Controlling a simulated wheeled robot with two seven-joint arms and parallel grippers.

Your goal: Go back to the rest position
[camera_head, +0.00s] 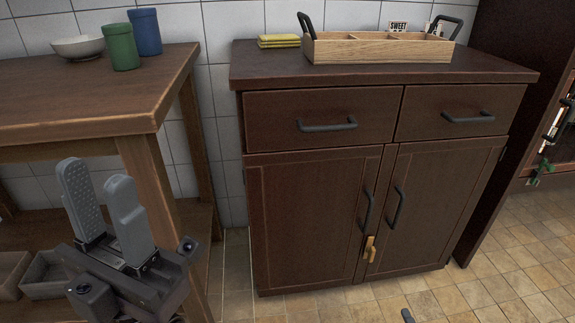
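My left gripper (97,176) is at the lower left, in front of the wooden table. Its two grey fingers point up, with a narrow gap between them and nothing held. It is apart from the table and from the cabinet.
A wooden table (60,127) at left holds a bowl (78,48), a green cup (122,47) and a blue cup (146,32). A dark cabinet (315,205) bears a wooden caddy (375,49) and yellow cloths (279,41). The tiled floor at lower right looks mostly clear.

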